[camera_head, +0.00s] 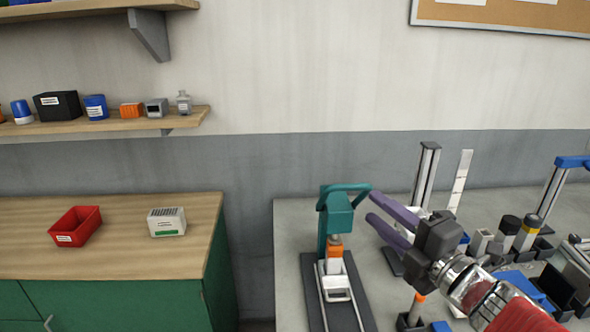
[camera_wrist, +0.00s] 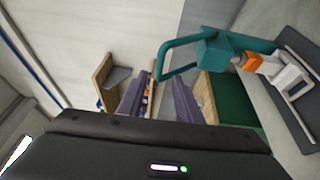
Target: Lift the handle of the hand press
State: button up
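The hand press (camera_head: 336,222) is teal, with an orange and white lower part, on a dark base plate at the front left of the grey bench. Its teal handle (camera_head: 347,187) is a bar looping from the head toward the right. My gripper (camera_head: 371,207) has two purple fingers pointing left, open with a gap between them, just right of and below the handle. In the wrist view the handle (camera_wrist: 178,43) shows at the upper middle, by the tips of my open gripper (camera_wrist: 160,80). I see no clear contact; whether the bar lies between the fingers I cannot tell.
A metal post (camera_head: 427,172) and a white strip (camera_head: 460,180) stand behind my gripper. Several small parts and dark trays crowd the bench at right. A wooden cabinet (camera_head: 120,262) with a red bin (camera_head: 76,227) and white box (camera_head: 166,222) stands left, across a gap.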

jog(key=shift+w, duration=0.1)
jog(key=x, duration=1.3)
jog(key=shift+w, duration=0.25)
jog(key=shift+a, duration=0.1)
grip_shut()
dwell(0.3)
jog(key=shift+a, duration=0.1)
